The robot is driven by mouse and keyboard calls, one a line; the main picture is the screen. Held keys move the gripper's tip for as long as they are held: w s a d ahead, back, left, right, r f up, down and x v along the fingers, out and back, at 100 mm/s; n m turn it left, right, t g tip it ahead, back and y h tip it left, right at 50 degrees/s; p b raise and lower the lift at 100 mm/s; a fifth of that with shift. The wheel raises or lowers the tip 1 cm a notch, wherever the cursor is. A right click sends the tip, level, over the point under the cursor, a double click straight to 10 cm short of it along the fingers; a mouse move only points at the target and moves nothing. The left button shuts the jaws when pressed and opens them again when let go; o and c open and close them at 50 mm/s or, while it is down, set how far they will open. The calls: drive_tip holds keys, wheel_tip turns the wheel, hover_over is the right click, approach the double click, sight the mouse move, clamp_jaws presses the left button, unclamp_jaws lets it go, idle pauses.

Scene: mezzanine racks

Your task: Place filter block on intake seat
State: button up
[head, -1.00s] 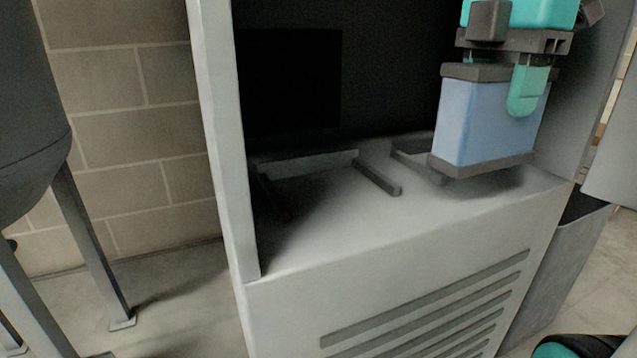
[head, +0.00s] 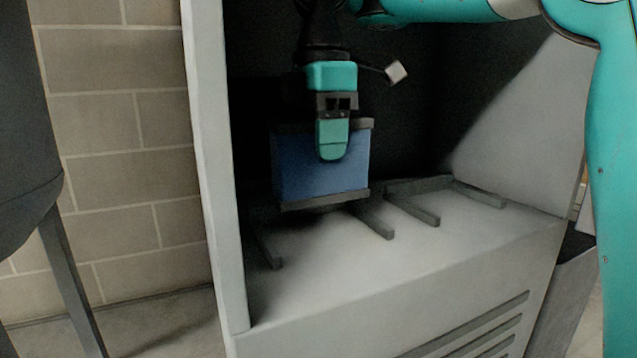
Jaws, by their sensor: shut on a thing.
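The filter block (head: 295,170) is a blue box with dark grey top and bottom frames. My gripper (head: 333,152) is shut on it, with one teal finger in front of its near face. The block is upright inside the cabinet, over the left intake seat (head: 371,220), a low dark frame with side rails open to the front. The block hides the back of this seat. A shadow lies under the block, and it looks a little above the shelf; I cannot tell the exact gap. A second, similar seat (head: 411,207) lies empty to the right.
The light grey cabinet shelf (head: 400,265) is bare in front of the seats. The cabinet's left post (head: 212,170) stands close to the block's left. The right wall (head: 520,140) is farther off. A dark tank (head: 25,140) on legs stands outside at left.

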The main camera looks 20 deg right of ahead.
sight(319, 176)
wheel_tip(319, 176, down, 5)
drive_tip(key=b, duration=0.4)
drive_tip(key=shift+f, duration=0.1)
drive_tip(key=shift+w+a, duration=0.1)
drive_tip(key=shift+w, duration=0.05)
drive_tip(key=shift+f, duration=0.15)
drive_tip(key=o, duration=1)
drive_tip(key=shift+c, duration=0.2)
wheel_tip(319, 176, up, 8)
drive_tip(key=p, duration=0.7)
